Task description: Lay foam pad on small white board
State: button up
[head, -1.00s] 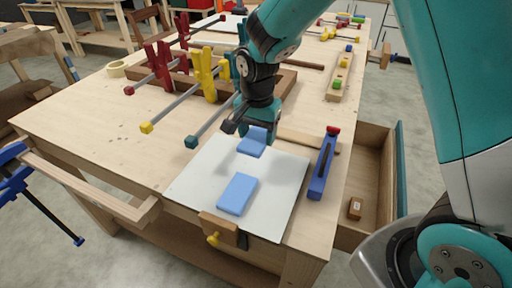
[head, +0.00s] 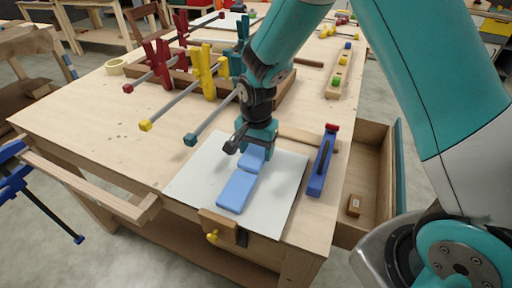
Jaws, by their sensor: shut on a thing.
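The small white board (head: 278,190) lies flat at the front edge of the workbench. One blue foam pad (head: 236,192) lies on the board's front middle. A second blue foam pad (head: 252,158) is right behind it, in my gripper (head: 254,149). My gripper is shut on this second pad and covers its rear part. The held pad is low over the board, its front edge close to the lying pad. I cannot tell whether it touches the board or the other pad.
A blue plane-like tool (head: 322,162) with a red knob stands right of the board. Red, yellow and teal bar clamps (head: 207,72) stand behind left. A wooden vise (head: 219,224) with a yellow knob is at the front edge. An open drawer (head: 370,170) is at right.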

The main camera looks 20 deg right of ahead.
aim_at(257, 152)
jog(key=shift+f, duration=0.2)
jog(key=o, duration=0.9)
notch_tip(257, 152, up, 13)
jog(key=b, duration=0.1)
jog(key=s+a+r+n+y, duration=0.2)
jog(key=s+r+n, duration=0.1)
jog(key=s+n, duration=0.5)
jog(key=s+a+r+n+y, duration=0.2)
jog(key=s+r+n, duration=0.2)
jog(key=s+n, duration=0.4)
jog(key=s, duration=0.7)
jog(key=shift+s+a+r, duration=0.15)
jog(key=shift+a+r, duration=0.1)
jog(key=shift+r, duration=0.05)
